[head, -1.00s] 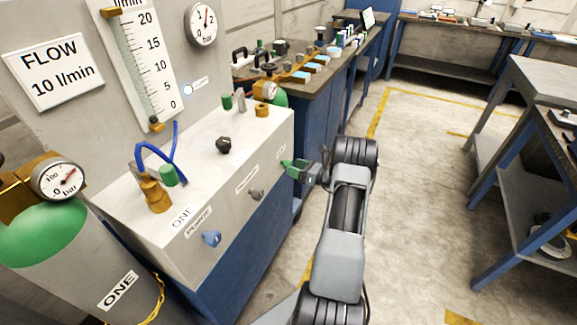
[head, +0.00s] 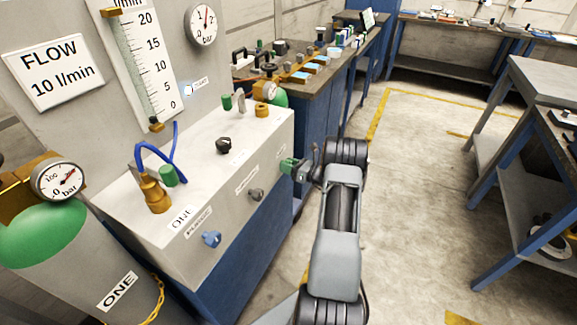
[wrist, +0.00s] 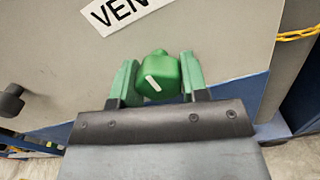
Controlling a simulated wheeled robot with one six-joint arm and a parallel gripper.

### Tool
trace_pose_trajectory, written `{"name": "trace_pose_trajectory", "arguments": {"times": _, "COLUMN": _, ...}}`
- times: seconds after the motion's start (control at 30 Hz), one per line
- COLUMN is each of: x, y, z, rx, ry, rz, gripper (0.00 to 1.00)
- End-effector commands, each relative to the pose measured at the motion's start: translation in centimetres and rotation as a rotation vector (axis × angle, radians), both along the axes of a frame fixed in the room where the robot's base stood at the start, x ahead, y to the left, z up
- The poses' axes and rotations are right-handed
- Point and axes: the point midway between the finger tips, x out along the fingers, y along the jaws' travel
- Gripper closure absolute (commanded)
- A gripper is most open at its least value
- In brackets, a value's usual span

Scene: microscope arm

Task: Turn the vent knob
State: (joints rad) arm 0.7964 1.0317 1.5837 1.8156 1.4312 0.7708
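The green vent knob (wrist: 158,76) with a white pointer line sits below a partly cut-off label reading "VEN" in the wrist view. My gripper (wrist: 159,80) has its two green fingers on either side of the knob, close against it, and appears shut on it. The pointer line is slanted in the wrist view. In the head view my gripper (head: 289,166) is at the right end of the grey box's front face and hides the knob.
The grey box (head: 262,150) also carries a blue knob (head: 211,239) and a grey knob (head: 256,195) on its front. A black knob (head: 223,146) is on top. A dark knob (wrist: 11,100) shows at the left in the wrist view. Open floor lies right of my arm.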

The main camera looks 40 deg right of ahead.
Motion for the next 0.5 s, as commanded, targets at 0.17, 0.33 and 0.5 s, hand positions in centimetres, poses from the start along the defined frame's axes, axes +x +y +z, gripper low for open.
{"name": "trace_pose_trajectory", "arguments": {"times": 0.17, "x": 0.0, "y": -0.02, "z": 0.0, "rx": 0.0, "ry": 0.0, "rz": -0.001, "gripper": 0.78}}
{"name": "trace_pose_trajectory", "arguments": {"times": 0.33, "x": 0.0, "y": -0.04, "z": -0.02, "rx": -0.005, "ry": -0.002, "rz": -0.001, "gripper": 0.83}}
{"name": "trace_pose_trajectory", "arguments": {"times": 0.5, "x": 0.01, "y": -0.06, "z": -0.16, "rx": -0.042, "ry": -0.022, "rz": -0.001, "gripper": 0.83}}
